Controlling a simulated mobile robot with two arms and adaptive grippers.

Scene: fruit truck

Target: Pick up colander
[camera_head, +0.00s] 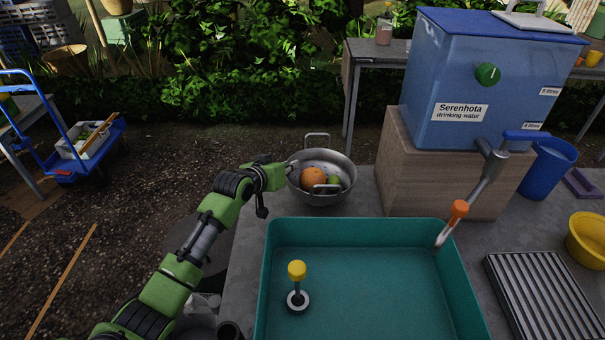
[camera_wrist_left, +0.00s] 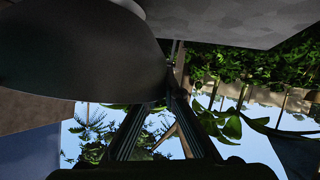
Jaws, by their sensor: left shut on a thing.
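The colander (camera_head: 345,174) is a grey metal bowl with two loop handles. It is at the back left of the worktop, and I cannot tell whether it rests on it or is slightly raised. It looks upright and holds an orange fruit (camera_head: 312,176) and something green. My left gripper (camera_head: 287,171) is at its left side, shut on the rim or wall. In the left wrist view the colander (camera_wrist_left: 75,50) is a large dark curve, with the fingertips (camera_wrist_left: 172,98) at its edge. My right gripper is not in view.
A teal basin (camera_head: 360,228) with a yellow-topped plug (camera_head: 297,271) lies in front of the colander. A wooden block (camera_head: 395,170) with a blue water dispenser (camera_head: 470,80) stands to its right. A blue trolley (camera_head: 75,160) is far left. The ground behind is open.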

